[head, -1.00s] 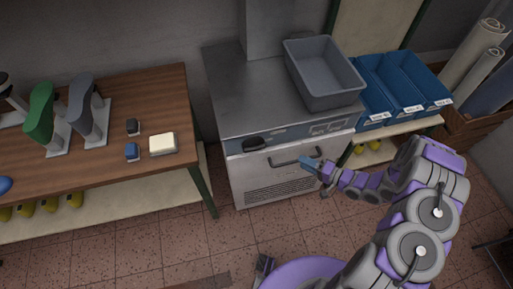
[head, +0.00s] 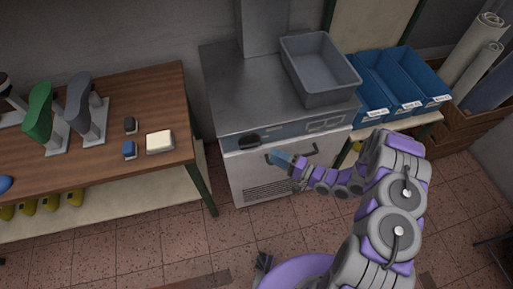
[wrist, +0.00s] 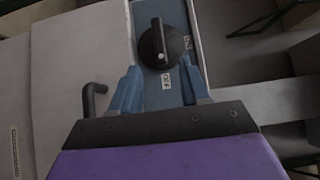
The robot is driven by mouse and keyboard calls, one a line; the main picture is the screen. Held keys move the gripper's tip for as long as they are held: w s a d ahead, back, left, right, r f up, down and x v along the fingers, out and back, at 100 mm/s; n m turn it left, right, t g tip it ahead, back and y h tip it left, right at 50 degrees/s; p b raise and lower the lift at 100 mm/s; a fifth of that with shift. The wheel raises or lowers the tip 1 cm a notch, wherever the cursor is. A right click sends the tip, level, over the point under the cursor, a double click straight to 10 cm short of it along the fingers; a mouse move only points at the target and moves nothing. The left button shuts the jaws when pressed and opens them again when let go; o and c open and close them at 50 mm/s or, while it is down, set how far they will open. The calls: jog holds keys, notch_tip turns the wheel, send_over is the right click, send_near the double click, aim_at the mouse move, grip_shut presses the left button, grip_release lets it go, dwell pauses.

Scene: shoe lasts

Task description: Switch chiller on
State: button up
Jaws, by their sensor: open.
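The chiller (head: 225,110) is a steel-topped cabinet with a white front and a blue control strip. A black knob (head: 250,142) sits at the left part of that strip. In the wrist view the knob (wrist: 166,44) is just beyond my fingertips, with small white labels beside it; I cannot read them surely. The knob has a pale mark on it. My gripper (head: 283,158) is in front of the chiller, just right of and below the knob. In the wrist view my gripper (wrist: 160,82) has its two blue fingers apart, empty, not around the knob.
A dark bar handle (wrist: 93,97) juts from the chiller front near my gripper. A grey bin (head: 320,70) stands on the chiller top. Blue trays (head: 385,90) are on a shelf at right. A wooden table (head: 100,95) with shoe lasts is at left.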

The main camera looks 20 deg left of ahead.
aim_at(253, 147)
jog(key=x, duration=0.5)
jog(key=b+x, duration=0.1)
jog(key=x, duration=0.2)
jog(key=shift+s+a+f, duration=0.15)
jog(key=shift+s+a, duration=0.1)
jog(key=shift+a, duration=0.05)
jog(key=shift+w+a, duration=0.25)
jog(key=shift+a, duration=0.1)
jog(key=shift+a, duration=0.4)
jog(key=shift+d, duration=0.15)
grip_shut()
